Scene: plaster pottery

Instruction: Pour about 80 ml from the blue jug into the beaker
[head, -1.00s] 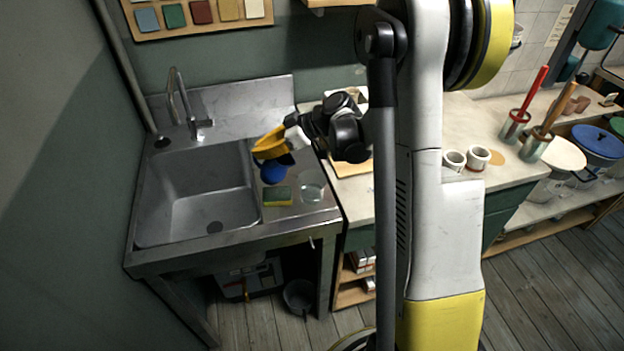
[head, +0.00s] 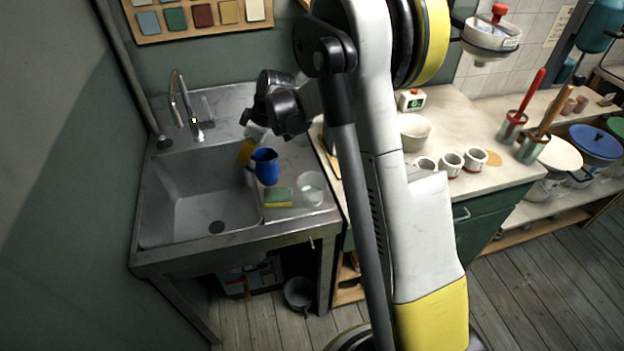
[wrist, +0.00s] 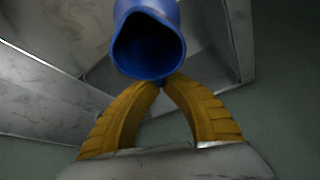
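The blue jug (head: 266,168) stands upright on the sink's right ledge, at the basin's edge, behind the sponge. The wrist view looks towards the open mouth of the jug (wrist: 148,45); its inside is dark and I cannot tell the liquid level. My gripper (head: 247,156) is at the jug's left side, where the handle is. In the wrist view its yellow fingers (wrist: 163,85) come together at the tips just by the jug, with a bit of blue between them, so they look closed on the handle. The clear beaker (head: 311,188) stands upright on the ledge, right of the sponge.
The counter at right holds a pale bowl (head: 413,131) and small white cups (head: 451,163).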

